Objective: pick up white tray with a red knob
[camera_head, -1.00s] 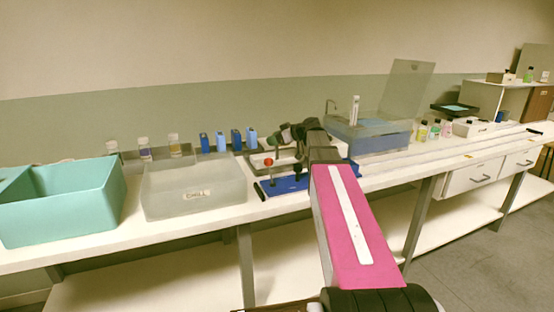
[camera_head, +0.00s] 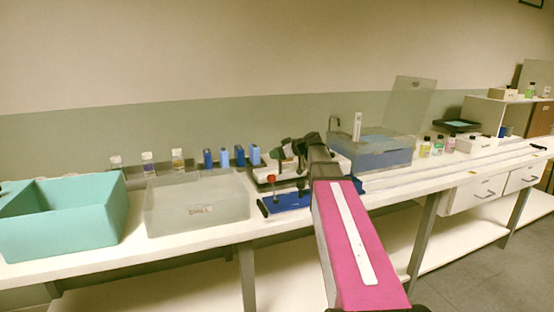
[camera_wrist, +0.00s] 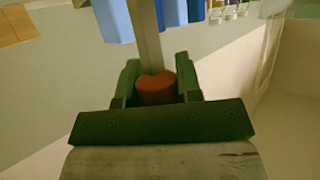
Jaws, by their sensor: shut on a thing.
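My gripper (camera_wrist: 156,88) is shut on a red knob (camera_wrist: 156,92) in the wrist view, with a dark green finger on each side. A pale upright strip runs up the picture behind the knob. In the head view my gripper (camera_head: 287,149) is over the bench, above a pale tray with dark edges (camera_head: 262,169). My wrist and arm hide part of this tray. I cannot tell whether it rests on the bench or is raised. Another red knob (camera_head: 271,178) stands on a thin post on a blue base in front of it.
Blue bottles (camera_head: 239,155) stand behind, also in the wrist view (camera_wrist: 112,18). A clear bin (camera_head: 197,205) and teal bin (camera_head: 62,220) are left. A clear-walled blue tub (camera_head: 385,155) stands right. The blue base (camera_head: 288,202) is close in front.

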